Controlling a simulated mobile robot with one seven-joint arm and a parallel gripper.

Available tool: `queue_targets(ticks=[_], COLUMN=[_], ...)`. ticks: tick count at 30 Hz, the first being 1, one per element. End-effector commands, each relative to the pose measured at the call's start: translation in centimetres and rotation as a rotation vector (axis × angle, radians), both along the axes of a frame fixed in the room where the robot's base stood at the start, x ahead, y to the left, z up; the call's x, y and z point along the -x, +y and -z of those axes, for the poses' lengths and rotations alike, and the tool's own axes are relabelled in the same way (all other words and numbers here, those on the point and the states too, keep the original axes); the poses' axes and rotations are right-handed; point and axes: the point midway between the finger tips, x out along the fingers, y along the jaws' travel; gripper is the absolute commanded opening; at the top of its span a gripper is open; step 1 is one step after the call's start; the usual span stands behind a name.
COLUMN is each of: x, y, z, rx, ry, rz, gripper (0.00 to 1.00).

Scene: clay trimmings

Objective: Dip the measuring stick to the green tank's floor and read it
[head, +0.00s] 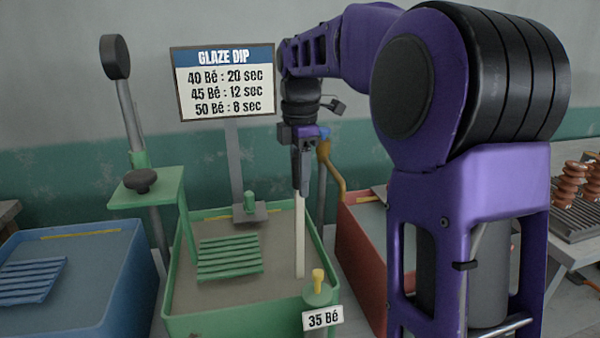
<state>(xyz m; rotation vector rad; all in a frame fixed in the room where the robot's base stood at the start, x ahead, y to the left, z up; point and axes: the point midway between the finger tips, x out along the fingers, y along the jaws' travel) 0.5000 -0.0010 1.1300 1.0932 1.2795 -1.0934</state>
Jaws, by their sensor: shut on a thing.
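The measuring stick (299,235) is a pale, narrow strip, upright over the right part of the green tank (172,285). Its lower end meets the greyish-brown glaze (225,290) in the tank. I cannot tell how deep it goes or whether it touches the floor. My gripper (299,182) is above the tank, pointing down, shut on the stick's upper end. No marks on the stick can be read. A green slatted rack (230,258) lies in the tank, left of the stick. A yellow-topped fitting with a "35 Bé" tag (322,318) is at the tank's front right corner.
A "GLAZE DIP" sign (222,82) stands behind the tank, listing 40 Bé 20 sec, 45 Bé 12 sec, 50 Bé 8 sec. A blue tank (140,262) is left, a red tank (358,250) right. A green stand (150,190) rises at the tank's left side.

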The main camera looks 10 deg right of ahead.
Motion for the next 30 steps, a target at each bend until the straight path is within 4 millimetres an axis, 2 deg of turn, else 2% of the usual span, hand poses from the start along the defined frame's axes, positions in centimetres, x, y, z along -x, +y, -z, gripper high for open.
queue_targets(ticks=[1,3,30], x=[0.0,0.0,0.0], y=[0.0,0.0,0.0], z=[1.0,1.9,12.3], rx=[0.0,0.0,0.0], ry=[0.001,0.0,0.002], rz=[0.0,0.0,0.0], gripper=[0.0,0.0,0.0])
